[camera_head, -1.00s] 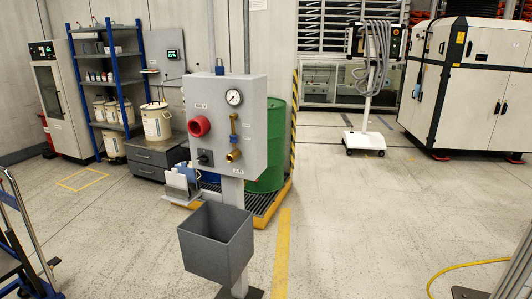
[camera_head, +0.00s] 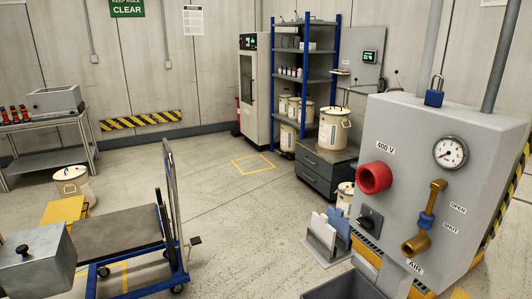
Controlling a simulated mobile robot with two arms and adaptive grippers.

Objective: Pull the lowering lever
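I cannot make out with certainty which part is the lowering lever. A blue wheeled trolley (camera_head: 150,284) with a flat dark deck (camera_head: 105,233) and an upright push handle (camera_head: 168,165) stands at the lower left. A small dark pedal-like part (camera_head: 195,241) sticks out low on the trolley's right side. A grey control panel (camera_head: 395,125) at the right carries a red round knob (camera_head: 374,178), a black rotary switch (camera_head: 369,222), a gauge (camera_head: 451,152) and a brass valve with a handle (camera_head: 433,202). Neither of my grippers shows.
A grey box with a black knob (camera_head: 27,250) fills the lower left corner. A grey bin (camera_head: 345,285) stands below the panel. A steel table (camera_head: 45,122), white bucket (camera_head: 72,182) and blue shelf rack (camera_head: 338,65) stand farther back. The middle floor is clear.

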